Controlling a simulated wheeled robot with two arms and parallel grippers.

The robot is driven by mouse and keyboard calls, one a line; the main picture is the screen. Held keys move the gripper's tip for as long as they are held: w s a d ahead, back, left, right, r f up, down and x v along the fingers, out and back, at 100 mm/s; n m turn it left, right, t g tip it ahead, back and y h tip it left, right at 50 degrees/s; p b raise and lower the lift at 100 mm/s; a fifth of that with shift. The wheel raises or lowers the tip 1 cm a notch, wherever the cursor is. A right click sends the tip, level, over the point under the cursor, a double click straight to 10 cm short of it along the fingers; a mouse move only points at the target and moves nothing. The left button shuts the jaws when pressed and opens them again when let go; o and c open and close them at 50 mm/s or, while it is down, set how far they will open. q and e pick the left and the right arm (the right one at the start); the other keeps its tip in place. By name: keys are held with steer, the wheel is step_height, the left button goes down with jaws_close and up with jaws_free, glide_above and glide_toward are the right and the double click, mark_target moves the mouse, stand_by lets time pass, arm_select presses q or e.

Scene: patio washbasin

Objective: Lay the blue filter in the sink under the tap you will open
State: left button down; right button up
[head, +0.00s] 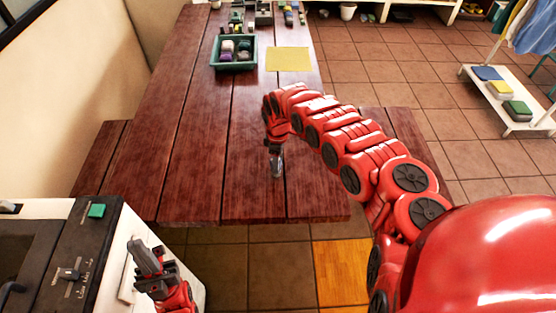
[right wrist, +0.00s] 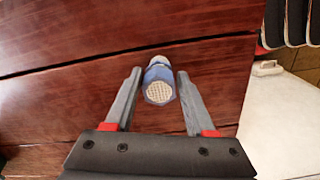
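The blue filter (right wrist: 158,82), a small blue cylinder with a pale mesh end, is over the red-brown table (head: 195,130). My right gripper (right wrist: 159,75) is open, its fingers on either side of the filter with small gaps. In the head view the right gripper (head: 277,168) is low over the table's near part; the filter cannot be made out there. My left gripper (head: 150,258) is at the lower left beside the dark-topped washbasin unit (head: 78,245) and looks open and empty. A dark curved piece (head: 12,290) at the left edge may be a tap; the basin is mostly cut off.
A green tray (head: 234,67) with several items and a yellow mat (head: 288,59) lie on the table's far part. Benches flank the table. A low white shelf (head: 515,118) stands right. The table's left part is clear.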

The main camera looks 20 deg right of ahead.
steer(key=shift+o, duration=1.1)
